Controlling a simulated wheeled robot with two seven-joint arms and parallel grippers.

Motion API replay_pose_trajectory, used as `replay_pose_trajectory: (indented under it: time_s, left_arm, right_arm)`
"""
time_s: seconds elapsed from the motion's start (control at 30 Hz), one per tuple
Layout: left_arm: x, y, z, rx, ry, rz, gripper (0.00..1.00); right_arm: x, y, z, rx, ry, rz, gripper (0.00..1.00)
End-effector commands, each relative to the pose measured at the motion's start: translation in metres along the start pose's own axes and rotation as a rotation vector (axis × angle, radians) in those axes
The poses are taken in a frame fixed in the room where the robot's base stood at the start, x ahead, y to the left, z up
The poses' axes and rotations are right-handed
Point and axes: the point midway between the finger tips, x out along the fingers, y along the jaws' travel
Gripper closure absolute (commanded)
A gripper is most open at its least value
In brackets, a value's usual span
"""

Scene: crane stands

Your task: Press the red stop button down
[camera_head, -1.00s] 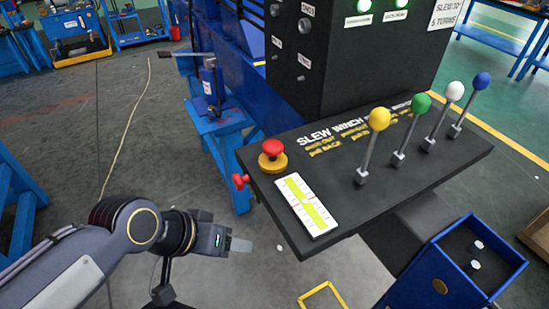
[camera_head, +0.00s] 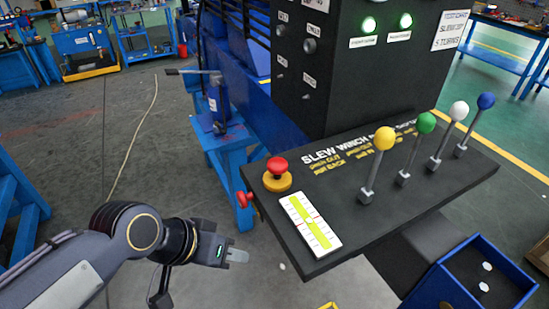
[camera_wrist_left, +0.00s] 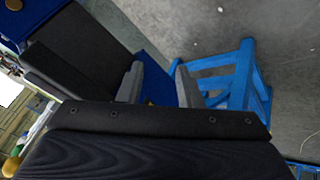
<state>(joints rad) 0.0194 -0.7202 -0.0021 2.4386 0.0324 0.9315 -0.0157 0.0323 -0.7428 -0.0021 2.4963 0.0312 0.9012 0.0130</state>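The red stop button (camera_head: 277,165) is a mushroom knob on a round yellow base (camera_head: 277,181). My left gripper (camera_head: 238,256) is left of the panel and below the button in the head view, apart from both. In the left wrist view, its two grey fingers (camera_wrist_left: 158,78) stand apart with nothing between them. I cannot make out the red button in that view. My right gripper is not in view.
Levers with yellow (camera_head: 384,138), green, white and blue knobs rise from the panel. A white-and-yellow gauge strip (camera_head: 310,222) lies beside the button. A second red knob (camera_head: 244,199) sticks out from the panel's left side. A blue stand (camera_head: 228,150) is behind.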

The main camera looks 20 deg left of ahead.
Motion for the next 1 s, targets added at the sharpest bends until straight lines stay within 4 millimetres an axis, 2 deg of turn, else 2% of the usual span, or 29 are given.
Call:
replay_pose_trajectory:
  time_s: [0.03,0.23,0.4,0.5,0.6,0.73,1.0]
  left_arm:
    - [-0.004,0.001,-0.011,0.03,0.008,0.007,0.75]
    - [-0.045,0.014,-0.079,0.243,0.042,0.047,1.0]
    - [-0.087,0.031,-0.134,0.454,0.078,0.084,1.0]
    - [-0.11,0.042,-0.158,0.565,0.099,0.101,1.0]
    - [-0.129,0.05,-0.175,0.657,0.119,0.114,1.0]
    - [-0.146,0.058,-0.189,0.737,0.137,0.125,1.0]
    - [-0.157,0.062,-0.196,0.784,0.148,0.13,1.0]
  right_arm:
    - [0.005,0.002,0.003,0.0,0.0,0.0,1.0]
    - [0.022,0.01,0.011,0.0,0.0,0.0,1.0]
    - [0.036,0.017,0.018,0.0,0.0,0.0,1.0]
    - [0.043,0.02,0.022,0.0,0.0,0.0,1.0]
    - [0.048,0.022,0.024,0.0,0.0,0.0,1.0]
    - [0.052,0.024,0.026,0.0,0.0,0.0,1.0]
    - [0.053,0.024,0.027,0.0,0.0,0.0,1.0]
